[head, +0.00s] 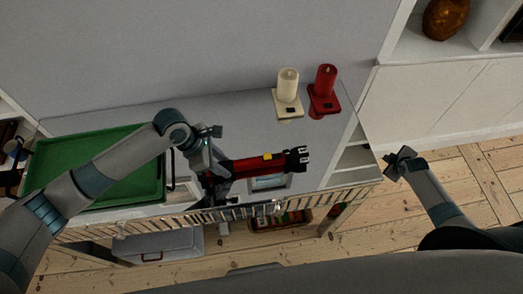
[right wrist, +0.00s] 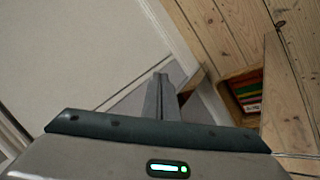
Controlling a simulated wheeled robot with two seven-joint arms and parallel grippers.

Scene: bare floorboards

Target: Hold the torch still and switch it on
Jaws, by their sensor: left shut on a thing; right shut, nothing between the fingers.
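The torch (head: 244,167) is red with a black head, pointing right, and a yellow switch (head: 268,156) on its upper side. My left gripper (head: 215,175) is shut around its left, rear end and hides part of it. The torch lies roughly level over the front of the table; I cannot tell whether it touches the top. No lit beam shows. My right gripper (head: 400,158) is shut and empty, to the right of the torch and beyond the table's right end. In the right wrist view its closed fingers (right wrist: 163,96) show, and the torch does not.
A green tray (head: 95,145) covers the left of the glossy table (head: 235,120). A cream candle (head: 288,84) and a red candle (head: 326,77) stand on bases at the back right. A grey case (head: 160,246) and a box of books (head: 282,220) are below.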

